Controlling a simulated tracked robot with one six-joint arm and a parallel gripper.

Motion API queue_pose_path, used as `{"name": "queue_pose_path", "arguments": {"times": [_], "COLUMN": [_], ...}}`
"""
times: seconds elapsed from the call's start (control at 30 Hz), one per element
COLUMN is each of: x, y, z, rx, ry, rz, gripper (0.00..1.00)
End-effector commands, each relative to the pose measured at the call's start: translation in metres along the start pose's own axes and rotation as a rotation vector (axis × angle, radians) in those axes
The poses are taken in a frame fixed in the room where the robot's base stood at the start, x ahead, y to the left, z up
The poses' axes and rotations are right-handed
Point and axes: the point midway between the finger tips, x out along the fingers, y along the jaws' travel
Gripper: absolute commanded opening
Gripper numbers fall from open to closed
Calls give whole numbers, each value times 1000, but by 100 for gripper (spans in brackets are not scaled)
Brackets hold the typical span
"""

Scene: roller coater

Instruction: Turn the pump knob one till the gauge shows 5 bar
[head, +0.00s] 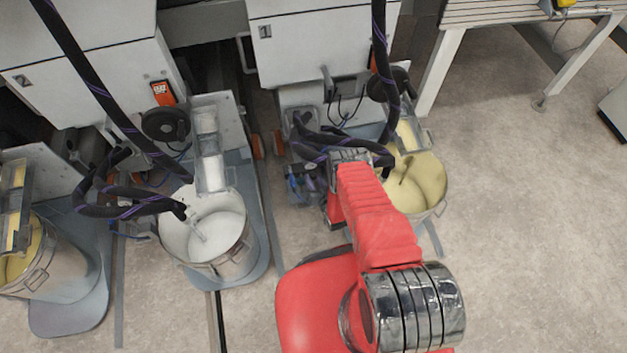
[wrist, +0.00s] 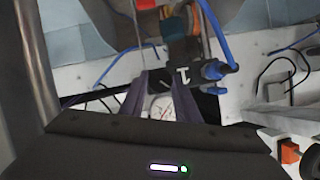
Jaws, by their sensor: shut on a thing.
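In the wrist view my gripper (wrist: 160,84) has its two dark fingers closed around a small dark knob (wrist: 159,86) on the pump. The fingers cover most of the knob. Just below it, between the fingers, a white round gauge face (wrist: 162,108) with faint red marks shows in part. Its reading is too small and blurred to tell. In the head view my red arm reaches up to the pump (head: 305,184) beside the right-hand bucket, and hides the knob and gauge.
A bucket of yellow liquid (head: 428,182) stands close right of my arm. A bucket of white liquid (head: 181,243) stands to the left. Dark hoses (head: 384,70) hang near my wrist. A blue hose (wrist: 222,35) runs beside the knob. Open floor (head: 530,200) lies to the right.

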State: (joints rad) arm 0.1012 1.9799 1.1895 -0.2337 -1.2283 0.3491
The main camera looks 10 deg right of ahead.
Motion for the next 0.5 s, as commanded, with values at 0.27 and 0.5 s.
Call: {"name": "queue_pose_path", "arguments": {"times": [0.27, 0.5], "x": [0, 0], "y": [1, 1], "z": [0, 0], "rx": [8, 7], "ry": [0, 0], "rz": [0, 0], "gripper": [7, 42]}}
